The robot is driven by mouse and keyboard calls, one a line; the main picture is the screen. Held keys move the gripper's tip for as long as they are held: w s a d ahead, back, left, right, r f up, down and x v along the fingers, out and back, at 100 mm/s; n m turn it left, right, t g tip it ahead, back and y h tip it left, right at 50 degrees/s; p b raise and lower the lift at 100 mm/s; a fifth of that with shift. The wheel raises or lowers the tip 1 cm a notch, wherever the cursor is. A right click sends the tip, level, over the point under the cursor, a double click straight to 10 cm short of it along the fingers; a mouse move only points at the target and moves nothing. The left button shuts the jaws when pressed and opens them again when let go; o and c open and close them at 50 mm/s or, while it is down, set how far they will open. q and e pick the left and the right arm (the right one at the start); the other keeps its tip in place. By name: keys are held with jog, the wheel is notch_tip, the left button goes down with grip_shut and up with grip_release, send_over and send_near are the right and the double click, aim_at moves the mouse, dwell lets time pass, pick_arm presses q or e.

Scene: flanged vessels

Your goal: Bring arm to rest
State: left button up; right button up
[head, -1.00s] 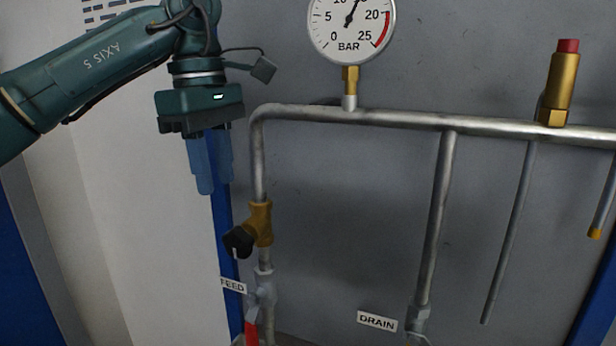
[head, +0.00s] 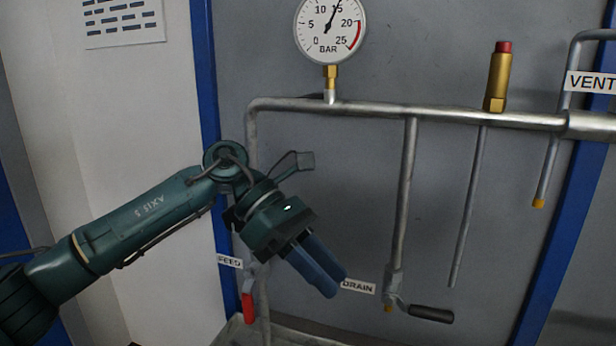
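My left arm comes in from the left, and its dark green wrist hangs in front of the pipework. The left gripper (head: 333,283) points down and to the right, its two blue fingers side by side. I see nothing between the fingers, but the angle does not show whether they are apart or closed. The fingertips appear just left of the DRAIN label (head: 358,286); I cannot tell how far in front of it they are. The wrist hides part of the feed pipe. My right gripper is not in view.
A pressure gauge (head: 330,27) tops the horizontal pipe (head: 380,112). A brass valve with a red cap (head: 498,78) stands to its right. The drain valve's black handle (head: 430,314) and the red feed handle (head: 248,308) are low. A VENT label (head: 591,83) is at right.

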pick_arm(q)
jog(key=s+d+f+n+g+h, duration=0.25)
jog(key=d+n+h, duration=0.3)
jog(key=h, duration=0.35)
jog(key=w+a+f+m+t+y, duration=0.15)
jog(key=a+f+m+t, duration=0.35)
jog(key=m+t, duration=0.5)
jog(key=w+a+f+m+t+y, duration=0.1)
jog(key=a+f+m+t+y, duration=0.2)
jog(key=f+m+t, duration=0.7)
jog(key=w+a+f+m+t+y, duration=0.2)
jog(key=a+m+t, duration=0.3)
jog(key=m, duration=0.9)
jog(key=s+a+f+n+g+y, duration=0.3)
jog(key=s+a+f+n+y, duration=0.1)
jog(key=s+f, duration=0.4)
jog(key=s+a+f+n+g+y, duration=0.3)
jog(key=s+a+f+n+y, duration=0.1)
jog(key=f, duration=0.7)
jog(key=s+a+n, duration=0.1)
jog(key=s+n, duration=0.1)
jog(key=s, duration=0.1)
jog(key=shift+s+f+n, duration=0.3)
jog(key=shift+s+n, duration=0.05)
jog(key=shift+s, duration=0.05)
jog(key=shift+w+d+g, duration=0.1)
jog(key=shift+d+g, duration=0.05)
jog(key=shift+g, duration=0.1)
